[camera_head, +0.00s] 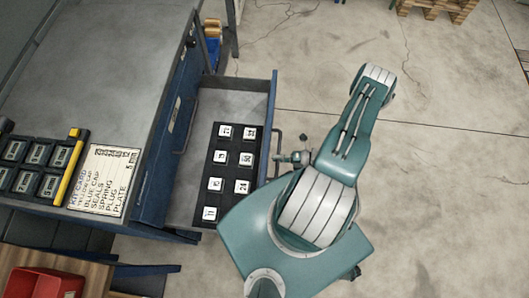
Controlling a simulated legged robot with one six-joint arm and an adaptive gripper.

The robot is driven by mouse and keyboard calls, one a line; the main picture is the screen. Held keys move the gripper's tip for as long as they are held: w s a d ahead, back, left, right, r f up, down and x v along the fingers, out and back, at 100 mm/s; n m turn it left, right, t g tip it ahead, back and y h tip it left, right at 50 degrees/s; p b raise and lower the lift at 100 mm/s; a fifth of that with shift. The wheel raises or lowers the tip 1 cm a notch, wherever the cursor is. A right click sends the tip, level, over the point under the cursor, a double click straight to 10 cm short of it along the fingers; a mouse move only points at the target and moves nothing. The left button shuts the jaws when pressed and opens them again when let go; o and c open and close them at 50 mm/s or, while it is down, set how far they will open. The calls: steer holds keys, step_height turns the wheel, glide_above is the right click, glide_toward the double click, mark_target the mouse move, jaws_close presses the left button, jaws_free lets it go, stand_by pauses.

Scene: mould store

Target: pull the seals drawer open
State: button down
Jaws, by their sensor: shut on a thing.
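The drawer (269,105) stands pulled well out from the blue workbench, toward the right. Inside it a black tray (233,145) holds several white numbered pieces in two columns; the near end of the drawer is hidden by my arm. A bar handle (277,139) is on the outside of the drawer front. My gripper (290,157) is at this handle, shut on it, partly hidden by my arm. I cannot read a drawer label from here.
On the grey bench top (95,65) lie a kit card (104,180), a yellow bar (69,175) and a black tray of dark labelled blocks. A red bin (45,284) stands at lower left. A pallet (437,8) lies at the far back. The concrete floor at right is clear.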

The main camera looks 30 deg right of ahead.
steer(key=shift+s+d+f, duration=0.15)
steer(key=shift+s+d, duration=0.5)
steer(key=shift+d, duration=0.25)
steer(key=c, duration=0.6)
jaws_free()
steer(key=shift+c, duration=0.2)
steer(key=shift+d, duration=0.1)
steer(key=v, duration=1.2)
